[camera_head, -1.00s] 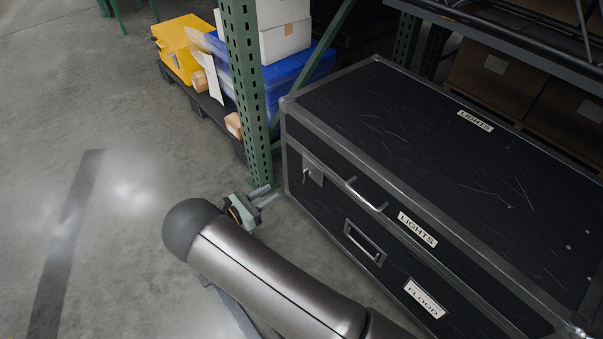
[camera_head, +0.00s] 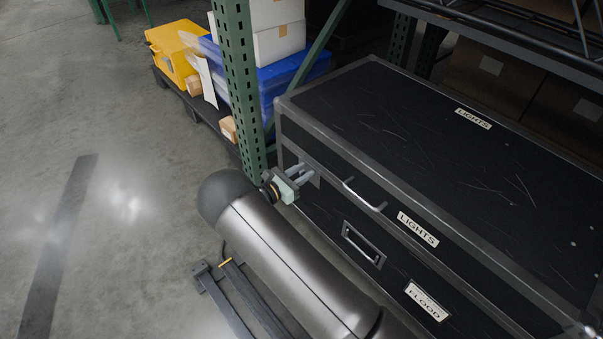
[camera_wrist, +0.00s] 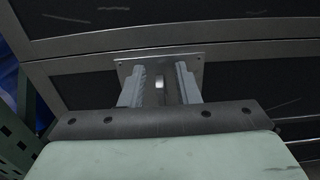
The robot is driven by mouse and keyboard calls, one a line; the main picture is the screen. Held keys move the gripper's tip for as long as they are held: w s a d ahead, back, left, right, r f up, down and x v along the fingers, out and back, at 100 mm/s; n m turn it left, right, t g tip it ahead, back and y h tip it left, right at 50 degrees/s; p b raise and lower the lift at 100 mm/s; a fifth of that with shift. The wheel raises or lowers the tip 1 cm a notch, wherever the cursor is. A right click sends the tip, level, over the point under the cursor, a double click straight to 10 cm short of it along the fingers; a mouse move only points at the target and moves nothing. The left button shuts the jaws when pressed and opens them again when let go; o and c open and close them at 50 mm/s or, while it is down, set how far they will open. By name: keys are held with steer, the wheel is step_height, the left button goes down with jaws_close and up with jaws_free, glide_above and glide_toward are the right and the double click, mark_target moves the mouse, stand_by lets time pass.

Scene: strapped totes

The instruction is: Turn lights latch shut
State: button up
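The black case (camera_head: 400,120) has metal edges and white LIGHTS labels (camera_head: 418,229). Its lights latch is a metal plate near the front's left end, mostly hidden behind my gripper (camera_head: 304,174) in the head view. In the wrist view the latch plate (camera_wrist: 203,68) sits just below the lid seam, with a small upright tab (camera_wrist: 159,86) on it. My gripper is open, its two fingers (camera_wrist: 160,88) on either side of the tab, with a gap visible on each side. Whether the fingertips touch the plate I cannot tell.
A green rack post (camera_head: 241,90) stands close to the left of my gripper. A metal handle (camera_head: 364,196) is to the right of the latch, and a recessed handle (camera_head: 363,244) lies below. Open floor (camera_head: 130,130) is at the left.

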mark_target(315, 178)
jaws_close()
steer(key=shift+s, duration=0.1)
steer(key=shift+s+d+f+m+b, duration=0.3)
steer(key=shift+f+m+b, duration=0.25)
steer(key=shift+m, duration=2.45)
steer(key=shift+s+d+f+m+b, duration=0.3)
steer(key=shift+m+b, duration=0.45)
steer(key=shift+m, duration=2.25)
steer(key=shift+s+d+f+m+b, duration=0.3)
steer(key=shift+f+m+b, duration=0.3)
steer(key=shift+m, duration=2.4)
steer(key=shift+r, duration=0.1)
